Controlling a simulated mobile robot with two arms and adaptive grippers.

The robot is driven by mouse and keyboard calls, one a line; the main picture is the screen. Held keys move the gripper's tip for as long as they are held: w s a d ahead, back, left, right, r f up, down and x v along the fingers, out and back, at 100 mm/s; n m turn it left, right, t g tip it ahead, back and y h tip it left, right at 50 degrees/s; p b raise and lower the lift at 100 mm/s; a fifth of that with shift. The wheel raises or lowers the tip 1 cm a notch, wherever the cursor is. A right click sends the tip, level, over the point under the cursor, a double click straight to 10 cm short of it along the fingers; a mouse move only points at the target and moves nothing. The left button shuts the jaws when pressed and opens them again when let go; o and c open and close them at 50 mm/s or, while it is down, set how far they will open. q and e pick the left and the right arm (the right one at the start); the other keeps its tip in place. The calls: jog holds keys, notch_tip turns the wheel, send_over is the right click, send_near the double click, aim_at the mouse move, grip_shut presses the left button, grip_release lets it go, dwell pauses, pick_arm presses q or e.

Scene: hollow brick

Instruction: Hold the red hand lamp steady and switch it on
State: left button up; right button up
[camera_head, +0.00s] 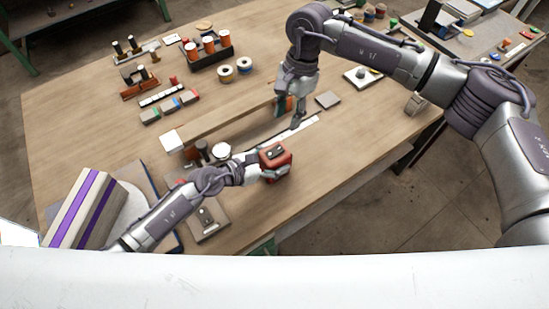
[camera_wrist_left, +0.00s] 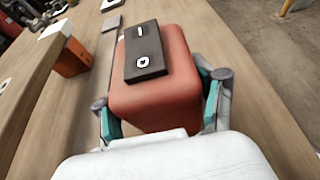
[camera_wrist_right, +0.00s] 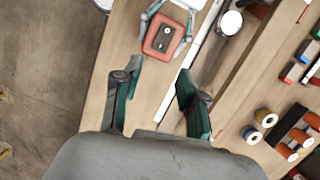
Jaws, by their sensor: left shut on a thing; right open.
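The red hand lamp (camera_head: 277,162) is a red box near the front right edge of the table. In the left wrist view the lamp (camera_wrist_left: 178,95) fills the middle, with a black rocker switch (camera_wrist_left: 146,50) marked with a line and a circle on its face. My left gripper (camera_head: 268,164) is shut on the lamp, its teal pads on both sides (camera_wrist_left: 160,118). My right gripper (camera_head: 292,115) is beyond the lamp, pointing down, open and empty. In the right wrist view its two fingers (camera_wrist_right: 155,95) are apart, and the lamp (camera_wrist_right: 162,37) lies ahead of them.
A long wooden beam (camera_head: 228,119) lies behind the lamp, beside a pale strip (camera_head: 292,131). A white round thing (camera_head: 221,150) stands left of the lamp. Tape rolls (camera_head: 226,73) and a holder with orange spools (camera_head: 208,50) stand further back.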

pick_arm(q)
jog(key=shift+c, duration=1.8)
pick_arm(e)
jog(key=shift+c, duration=0.8)
jog(key=shift+s+a+r, duration=0.15)
jog(key=shift+a+r, duration=0.1)
jog(key=shift+r, duration=0.05)
jog(key=c, duration=0.3)
jog(key=a+r+h, duration=0.1)
jog(key=s+a+r+m+t, duration=0.1)
jog(key=s+r+t+h, duration=0.1)
jog(key=r, duration=0.1)
jog(key=shift+s+a+r+h, duration=0.1)
jog(key=shift+s+a+h, duration=0.1)
jog(key=shift+a+h, duration=0.15)
grip_shut()
jog(key=shift+s+a+r+m+t, duration=0.15)
jog(key=shift+r+m+t, duration=0.1)
jog(key=shift+m+t, duration=0.15)
jog(key=shift+f, duration=0.1)
